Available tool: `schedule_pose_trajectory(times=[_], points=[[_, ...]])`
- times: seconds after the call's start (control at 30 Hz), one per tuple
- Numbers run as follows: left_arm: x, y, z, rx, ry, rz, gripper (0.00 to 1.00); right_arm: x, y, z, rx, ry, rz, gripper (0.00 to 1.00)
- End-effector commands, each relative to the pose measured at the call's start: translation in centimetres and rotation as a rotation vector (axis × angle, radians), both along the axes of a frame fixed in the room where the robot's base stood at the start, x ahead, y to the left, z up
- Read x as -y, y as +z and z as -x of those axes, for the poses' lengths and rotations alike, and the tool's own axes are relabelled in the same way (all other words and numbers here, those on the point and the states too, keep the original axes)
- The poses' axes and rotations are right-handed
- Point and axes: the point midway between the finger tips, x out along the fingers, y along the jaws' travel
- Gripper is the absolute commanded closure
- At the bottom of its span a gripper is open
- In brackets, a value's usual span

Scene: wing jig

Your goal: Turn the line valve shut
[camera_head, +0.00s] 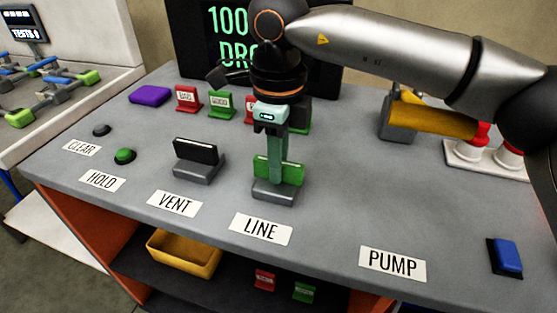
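The line valve has a green upright handle (293,172) on a grey base (274,196), behind the LINE label (260,228). My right gripper (277,172) points straight down at this handle. One finger shows in front of the handle's middle and covers part of it. The other finger is hidden, so I cannot tell whether the fingers press on the handle. The handle's broad face is turned toward the front of the bench, roughly in line with its base. My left gripper is not in view.
The vent valve (196,152), with a black handle, stands left of the line valve. A green button (124,156), dark button (102,130) and blue switch (507,256) are on the grey bench. Red and green tags stand behind.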

Motion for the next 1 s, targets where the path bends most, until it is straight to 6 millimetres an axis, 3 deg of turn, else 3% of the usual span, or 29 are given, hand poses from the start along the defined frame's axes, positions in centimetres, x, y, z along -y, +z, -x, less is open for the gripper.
schedule_pose_trajectory(times=[0.03,0.23,0.57,0.67,1.0], points=[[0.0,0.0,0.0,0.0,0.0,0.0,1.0,0.0,0.1,0.0,0.001,-0.001,-0.001,0.73],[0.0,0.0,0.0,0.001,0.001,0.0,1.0,0.0,0.0,0.0,0.0,0.001,-0.001,0.51],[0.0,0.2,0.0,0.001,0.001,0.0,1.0,0.0,0.6,0.0,0.001,0.001,-0.001,0.51],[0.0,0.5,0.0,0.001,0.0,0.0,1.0,0.0,2.0,-0.1,0.003,0.001,0.0,0.51],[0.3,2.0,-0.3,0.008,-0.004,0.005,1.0,-0.1,9.3,0.0,0.002,0.0,-0.003,0.51]])
